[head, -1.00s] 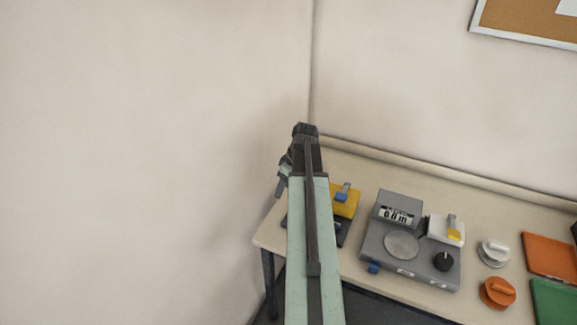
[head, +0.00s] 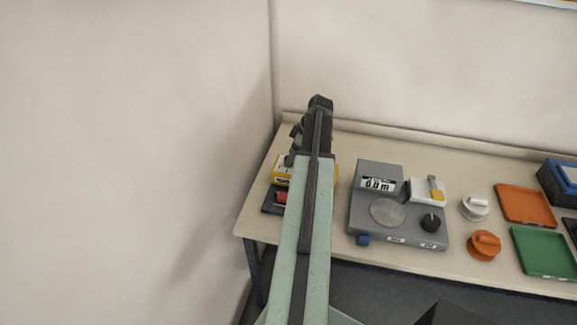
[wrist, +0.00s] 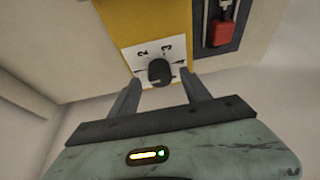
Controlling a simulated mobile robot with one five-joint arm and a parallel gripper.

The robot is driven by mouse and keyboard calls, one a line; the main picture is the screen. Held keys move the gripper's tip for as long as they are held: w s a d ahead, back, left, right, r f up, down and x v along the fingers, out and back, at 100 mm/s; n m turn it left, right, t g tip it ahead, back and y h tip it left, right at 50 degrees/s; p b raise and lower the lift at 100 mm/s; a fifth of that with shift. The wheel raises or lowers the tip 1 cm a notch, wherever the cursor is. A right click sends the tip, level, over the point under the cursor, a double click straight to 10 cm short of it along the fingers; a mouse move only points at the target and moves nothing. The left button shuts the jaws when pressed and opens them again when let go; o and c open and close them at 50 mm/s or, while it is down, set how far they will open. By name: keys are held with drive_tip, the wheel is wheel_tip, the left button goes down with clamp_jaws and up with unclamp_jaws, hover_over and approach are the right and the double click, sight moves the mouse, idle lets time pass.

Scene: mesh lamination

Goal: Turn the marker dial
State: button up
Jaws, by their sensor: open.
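In the wrist view a black marker dial (wrist: 159,71) sits on a white plate (wrist: 140,52) marked with numerals, 2 and 3 among them. The plate is on a yellow block (wrist: 135,18). My gripper (wrist: 160,77) is open, with one finger to each side of the dial and nothing held. I cannot tell whether either finger touches it. In the head view the yellow block (head: 281,170) is mostly hidden behind my arm, and the dial and fingertips cannot be made out.
A red part (head: 282,197) on a dark base is beside the yellow block. A grey device (head: 370,228) with a display and its own black knob (head: 431,222) stands to the right. Further right are white and orange knobbed discs and orange and green trays. A wall rises behind the table (head: 330,250).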

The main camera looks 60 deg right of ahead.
drive_tip(key=shift+b+x, duration=0.3)
drive_tip(key=shift+x, duration=0.7)
drive_tip(key=shift+r, duration=0.1)
drive_tip(key=shift+s, duration=0.1)
clamp_jaws()
drive_tip(key=shift+a, duration=0.25)
drive_tip(key=shift+d, duration=0.1)
